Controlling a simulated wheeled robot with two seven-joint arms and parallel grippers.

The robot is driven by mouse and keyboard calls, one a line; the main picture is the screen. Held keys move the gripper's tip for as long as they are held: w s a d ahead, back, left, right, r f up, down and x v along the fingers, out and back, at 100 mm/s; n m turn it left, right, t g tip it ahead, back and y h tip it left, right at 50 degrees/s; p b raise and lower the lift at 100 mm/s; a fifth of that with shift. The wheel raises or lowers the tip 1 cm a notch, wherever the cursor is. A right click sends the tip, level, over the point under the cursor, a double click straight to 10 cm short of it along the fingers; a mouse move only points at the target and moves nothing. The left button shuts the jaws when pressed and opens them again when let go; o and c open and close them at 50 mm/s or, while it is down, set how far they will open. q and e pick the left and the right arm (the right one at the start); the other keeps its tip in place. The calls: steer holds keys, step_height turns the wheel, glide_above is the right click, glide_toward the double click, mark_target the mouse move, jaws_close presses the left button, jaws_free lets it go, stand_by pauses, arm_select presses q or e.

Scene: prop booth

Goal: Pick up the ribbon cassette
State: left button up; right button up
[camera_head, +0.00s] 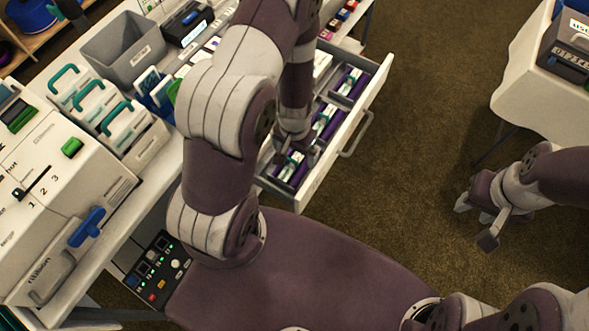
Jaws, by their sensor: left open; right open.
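An open drawer (378,98) holds several purple ribbon cassettes with pale labels, in separate compartments. One cassette (349,83) lies in the far part, another (327,121) in the middle, and one (290,169) in the near compartment. My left gripper (299,152) points down over the near part of the drawer, close to the near cassette. Its fingers are small and partly hidden by my own arm, and I cannot tell whether they touch the cassette. My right gripper (474,222) is open and empty, over the carpet at the right.
A white machine (62,185) with a blue lever stands on the table at left. A grey bin (124,48) and teal-handled holders (97,98) stand behind it. A white-draped table (545,95) is at upper right. Carpet between is clear.

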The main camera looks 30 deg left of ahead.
mark_target(293, 161)
arm_select(q)
steer(key=f+b, duration=0.2)
steer(key=f, duration=0.1)
steer(key=f+b, duration=0.1)
steer(key=f, duration=0.1)
steer(key=shift+s+a+f, duration=0.1)
steer(key=shift+s+f, duration=0.15)
steer(key=shift+s, duration=0.1)
steer(key=shift+w+f, duration=0.1)
steer(key=c, duration=0.8)
step_height(293, 161, up, 18)
steer(key=p, duration=1.3)
